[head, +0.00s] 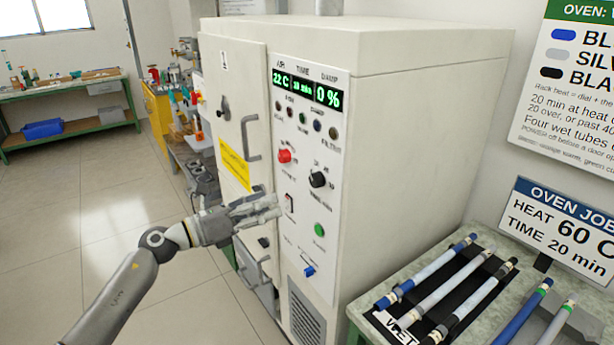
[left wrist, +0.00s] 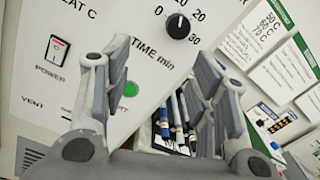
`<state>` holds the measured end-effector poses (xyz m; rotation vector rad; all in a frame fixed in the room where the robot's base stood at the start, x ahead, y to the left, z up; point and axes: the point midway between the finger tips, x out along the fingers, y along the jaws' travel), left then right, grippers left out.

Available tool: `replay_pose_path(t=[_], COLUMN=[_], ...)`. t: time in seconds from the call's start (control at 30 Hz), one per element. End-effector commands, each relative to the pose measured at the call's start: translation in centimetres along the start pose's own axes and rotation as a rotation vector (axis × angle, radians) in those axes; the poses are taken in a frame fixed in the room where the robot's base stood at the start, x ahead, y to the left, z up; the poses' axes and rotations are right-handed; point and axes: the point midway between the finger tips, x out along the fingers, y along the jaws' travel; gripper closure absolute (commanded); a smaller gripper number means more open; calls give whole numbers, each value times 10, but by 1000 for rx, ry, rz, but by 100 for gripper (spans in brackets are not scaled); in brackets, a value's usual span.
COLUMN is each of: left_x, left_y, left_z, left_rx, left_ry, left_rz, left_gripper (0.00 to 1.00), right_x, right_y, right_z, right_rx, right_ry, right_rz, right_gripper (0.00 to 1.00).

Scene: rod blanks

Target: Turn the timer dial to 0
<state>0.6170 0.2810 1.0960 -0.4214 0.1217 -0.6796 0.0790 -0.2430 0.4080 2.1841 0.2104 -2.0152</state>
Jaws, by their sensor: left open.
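The black timer dial (head: 317,180) is on the oven's front panel, right of a red dial (head: 284,156). It also shows at the top of the left wrist view (left wrist: 178,24), above the words TIME min, with marks 0, 20 and 30 around it. Its exact pointer direction is hard to read. The middle display (head: 303,88) seems to read 20 min. My left gripper (head: 277,205) is open and empty, in front of the panel, lower left of the timer dial and apart from it. Its fingers (left wrist: 158,85) frame the lower sides of the left wrist view. My right gripper is out of view.
The panel (head: 300,240) also has a power switch (left wrist: 57,48), a green button (head: 319,229) and a blue knob (head: 309,270). The oven door handle (head: 250,138) sticks out to the left. A bench (head: 357,309) with colored rods stands at right. Floor at left is clear.

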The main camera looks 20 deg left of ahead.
Motion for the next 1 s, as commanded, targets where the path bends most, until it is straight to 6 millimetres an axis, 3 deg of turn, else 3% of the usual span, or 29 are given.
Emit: replay_pose_path(t=[0.03,0.2,0.7,1.0], left_x=[0,7,92,108], left_y=[-11,-24,-26,-25], left_z=[12,24,21,17], left_rx=[74,174,166,169], left_ry=[16,39,36,38], left_rz=[-14,-29,-28,-27], left_gripper=[47,47,47,47], right_x=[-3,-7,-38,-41], right_y=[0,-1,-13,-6], right_z=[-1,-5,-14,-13], right_rx=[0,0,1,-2], right_ry=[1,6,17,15], right_rz=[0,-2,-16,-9], right_gripper=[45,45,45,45])
